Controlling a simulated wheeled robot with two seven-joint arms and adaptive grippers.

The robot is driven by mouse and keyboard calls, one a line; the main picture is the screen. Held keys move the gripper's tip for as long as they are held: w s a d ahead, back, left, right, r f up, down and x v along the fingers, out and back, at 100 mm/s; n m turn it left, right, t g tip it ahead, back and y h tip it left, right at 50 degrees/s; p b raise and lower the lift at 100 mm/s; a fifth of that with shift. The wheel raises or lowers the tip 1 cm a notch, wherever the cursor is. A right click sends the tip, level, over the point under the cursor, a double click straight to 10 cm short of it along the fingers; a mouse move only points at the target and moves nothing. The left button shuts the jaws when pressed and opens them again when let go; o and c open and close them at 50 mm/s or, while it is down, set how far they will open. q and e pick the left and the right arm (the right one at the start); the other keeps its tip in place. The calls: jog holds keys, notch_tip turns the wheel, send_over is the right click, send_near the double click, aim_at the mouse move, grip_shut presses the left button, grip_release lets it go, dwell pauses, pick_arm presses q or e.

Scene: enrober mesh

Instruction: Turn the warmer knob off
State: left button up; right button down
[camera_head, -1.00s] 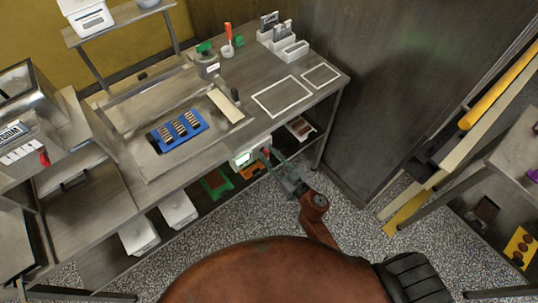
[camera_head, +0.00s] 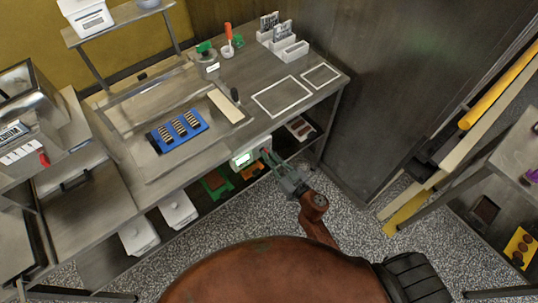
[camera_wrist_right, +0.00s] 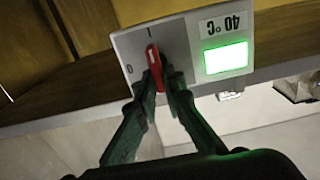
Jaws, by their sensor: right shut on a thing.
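The warmer knob is a red lever (camera_wrist_right: 153,55) on a pale control box (camera_wrist_right: 184,48) in the right wrist view. The box has a lit green display (camera_wrist_right: 226,58) and a "40°C" label, which appears upside down. The box also shows in the head view (camera_head: 243,160) on the front edge of the counter. My right gripper (camera_wrist_right: 160,78) is shut on the red knob, with a finger on each side of it. In the head view my right gripper (camera_head: 270,158) reaches the box from the lower right. My left gripper is not in view.
The counter (camera_head: 210,145) carries a blue tray (camera_head: 179,131) with several bars. A red-handled tool (camera_head: 228,34) and a white card holder (camera_head: 290,48) stand at the back. White bins (camera_head: 178,209) and green and orange items sit below. A dark panel stands at right.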

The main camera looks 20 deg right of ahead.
jog(key=shift+n, duration=0.3)
jog(key=n, duration=0.8)
jog(key=shift+s+a+f, duration=0.2)
jog(key=shift+a+f, duration=0.05)
jog(key=shift+a, duration=0.15)
jog(key=n, duration=0.4)
jog(key=shift+a+f+n, duration=0.15)
jog(key=shift+f+n, duration=0.1)
jog(key=shift+n, duration=0.05)
jog(key=n, duration=0.1)
jog(key=n+b, duration=0.1)
jog(key=n, duration=0.1)
jog(key=n+b, duration=0.1)
jog(key=shift+f+n, duration=0.25)
jog(key=shift+n, duration=0.05)
jog(key=c, duration=2)
grip_release()
jog(key=shift+c, duration=0.2)
